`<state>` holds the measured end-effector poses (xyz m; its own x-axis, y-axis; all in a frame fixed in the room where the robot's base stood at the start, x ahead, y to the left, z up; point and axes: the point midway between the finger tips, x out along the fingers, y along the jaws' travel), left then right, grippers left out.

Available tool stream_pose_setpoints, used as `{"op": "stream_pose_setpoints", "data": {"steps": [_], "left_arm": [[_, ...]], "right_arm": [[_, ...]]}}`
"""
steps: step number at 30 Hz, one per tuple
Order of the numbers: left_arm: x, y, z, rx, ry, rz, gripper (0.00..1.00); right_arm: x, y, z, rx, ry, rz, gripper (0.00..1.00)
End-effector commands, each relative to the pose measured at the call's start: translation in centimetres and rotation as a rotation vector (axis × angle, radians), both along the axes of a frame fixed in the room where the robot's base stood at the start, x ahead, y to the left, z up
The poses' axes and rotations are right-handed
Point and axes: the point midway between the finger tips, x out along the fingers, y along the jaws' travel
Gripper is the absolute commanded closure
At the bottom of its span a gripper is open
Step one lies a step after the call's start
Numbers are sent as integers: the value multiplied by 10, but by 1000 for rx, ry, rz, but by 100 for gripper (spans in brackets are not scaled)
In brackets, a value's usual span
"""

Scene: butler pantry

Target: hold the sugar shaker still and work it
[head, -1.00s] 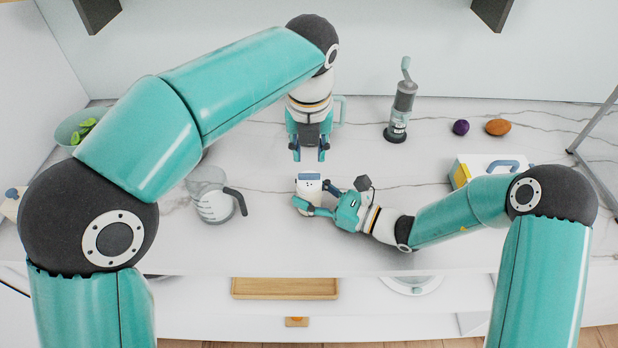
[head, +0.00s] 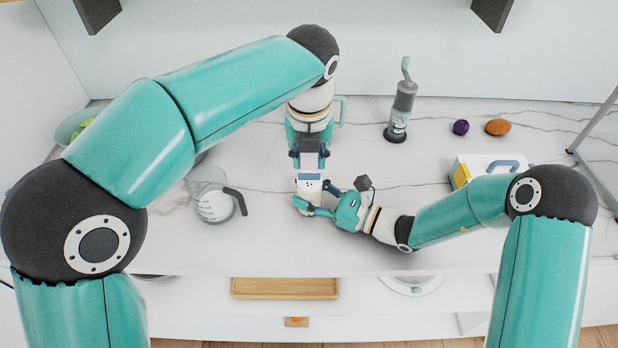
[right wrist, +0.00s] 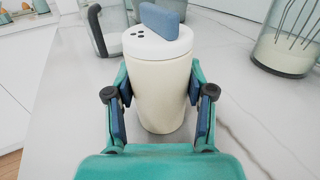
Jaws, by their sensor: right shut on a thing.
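The sugar shaker (head: 309,187) is a cream, upright cylinder. In the right wrist view the shaker (right wrist: 160,90) shows a white lid with small dark holes and a blue upright tab (right wrist: 163,22). My right gripper (head: 316,200) is shut on its body, with a finger on each side in the right wrist view (right wrist: 160,107). My left gripper (head: 310,158) points down at the shaker's top in the head view, its fingers spread. Whether it touches the tab cannot be told; its fingers do not show in the right wrist view.
A measuring jug (head: 212,205) stands left of the shaker. A hand grinder (head: 402,108), a purple fruit (head: 460,127) and a brown oval item (head: 498,127) are behind on the right. A box with a blue handle (head: 500,164) is near my right arm. Counter in front is clear.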

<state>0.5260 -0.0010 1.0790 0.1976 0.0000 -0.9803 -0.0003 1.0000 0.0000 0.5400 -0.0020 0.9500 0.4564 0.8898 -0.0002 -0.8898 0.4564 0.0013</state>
Motion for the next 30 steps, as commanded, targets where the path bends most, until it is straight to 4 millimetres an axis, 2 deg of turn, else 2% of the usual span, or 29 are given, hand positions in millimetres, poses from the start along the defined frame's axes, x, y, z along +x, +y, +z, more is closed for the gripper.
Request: {"op": "stream_pose_setpoints", "data": {"steps": [15, 30], "left_arm": [[8, 0, -40, 1, 1, 1, 67], [10, 0, -58, 4, 7, -1, 67]], "right_arm": [[0, 0, 0, 0, 1, 0, 100], [-2, 1, 0, 2, -3, 6, 100]]}}
